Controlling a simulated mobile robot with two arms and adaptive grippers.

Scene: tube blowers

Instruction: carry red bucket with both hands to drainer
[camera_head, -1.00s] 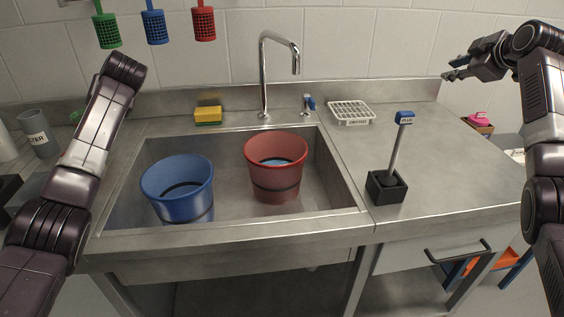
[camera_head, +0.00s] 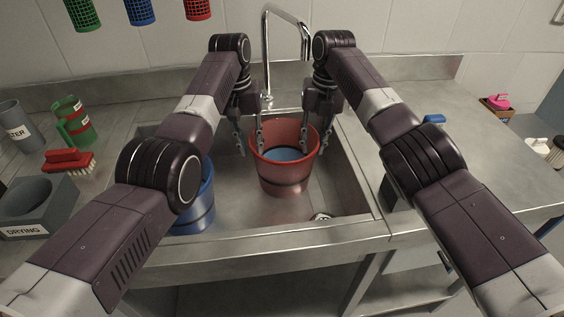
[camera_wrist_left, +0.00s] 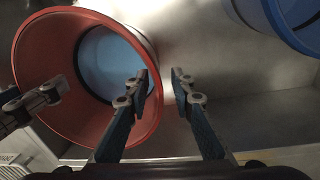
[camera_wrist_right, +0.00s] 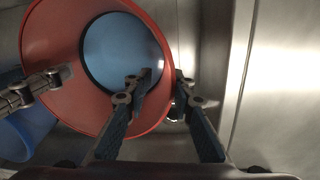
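The red bucket (camera_head: 284,180) stands upright in the sink with bluish water inside. My left gripper (camera_head: 248,142) is at its left rim and my right gripper (camera_head: 316,135) at its right rim, both pointing down. In the left wrist view, the left fingertips (camera_wrist_left: 165,74) are apart, one over the bucket's mouth and one outside the rim. In the right wrist view, the right fingertips (camera_wrist_right: 165,77) straddle the opposite rim in the same way, apart. I cannot tell whether any finger touches the wall. The drainer rack is hidden behind my right arm.
The blue bucket (camera_head: 197,205) stands left in the sink, partly behind my left arm. The tap (camera_head: 268,60) rises behind the red bucket. A red brush (camera_head: 68,160) and drying holder (camera_head: 40,208) are on the left counter. The right counter (camera_head: 490,175) is mostly clear.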

